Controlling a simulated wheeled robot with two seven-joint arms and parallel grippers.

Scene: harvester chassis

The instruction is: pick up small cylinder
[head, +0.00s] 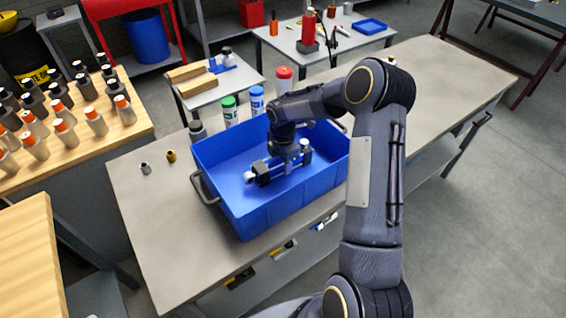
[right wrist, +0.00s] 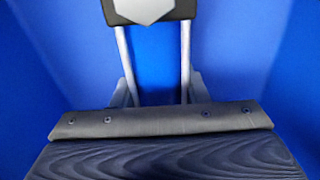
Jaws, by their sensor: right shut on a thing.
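My right gripper (head: 278,172) is low inside the blue bin (head: 272,212), pointing down. It is shut on a small piece. In the right wrist view, a dark piece with a pale grey face (right wrist: 150,10) shows at the top, beyond two grey rods; I cannot tell whether it is a cylinder. Two small cylinders stand upright on the table left of the bin, apart from the gripper: a silver one (head: 145,168) and a brass one (head: 171,157). My left gripper is out of view.
Bottles with green (head: 229,110), blue (head: 257,101) and red (head: 284,80) caps stand behind the bin. A dark-capped jar (head: 197,131) is at its back left corner. The grey table (head: 160,230) is mostly bare left of the bin. Orange-topped bottles (head: 95,120) crowd the wooden bench at left.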

